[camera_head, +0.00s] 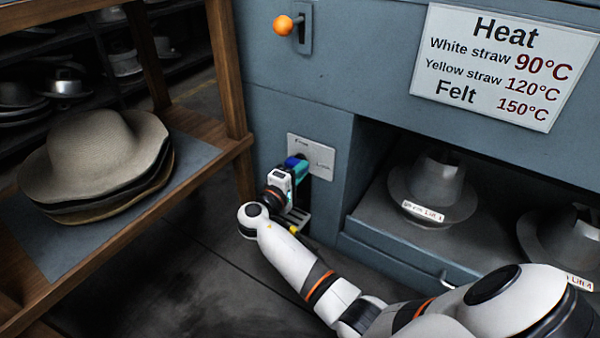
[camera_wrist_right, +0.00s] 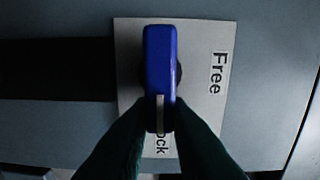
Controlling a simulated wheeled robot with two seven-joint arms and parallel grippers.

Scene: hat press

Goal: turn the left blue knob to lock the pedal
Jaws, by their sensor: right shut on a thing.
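The blue knob (camera_head: 292,162) sits on a light metal plate (camera_head: 318,157) on the press front. In the right wrist view the knob (camera_wrist_right: 160,60) is a long blue handle, upright in the picture. The white mark at its lower end points toward the partly hidden "Lock" label; "Free" is at the right. My right gripper (camera_wrist_right: 160,125) is shut on the knob's lower end, its dark fingers on both sides. In the head view my right gripper (camera_head: 301,168) covers part of the knob. My left gripper is not in view.
A wooden shelf with stacked hats (camera_head: 95,160) stands at the left. An orange-tipped lever (camera_head: 284,25) is above the plate. An open bay with metal hat forms (camera_head: 432,190) is at the right, under a heat sign (camera_head: 503,65).

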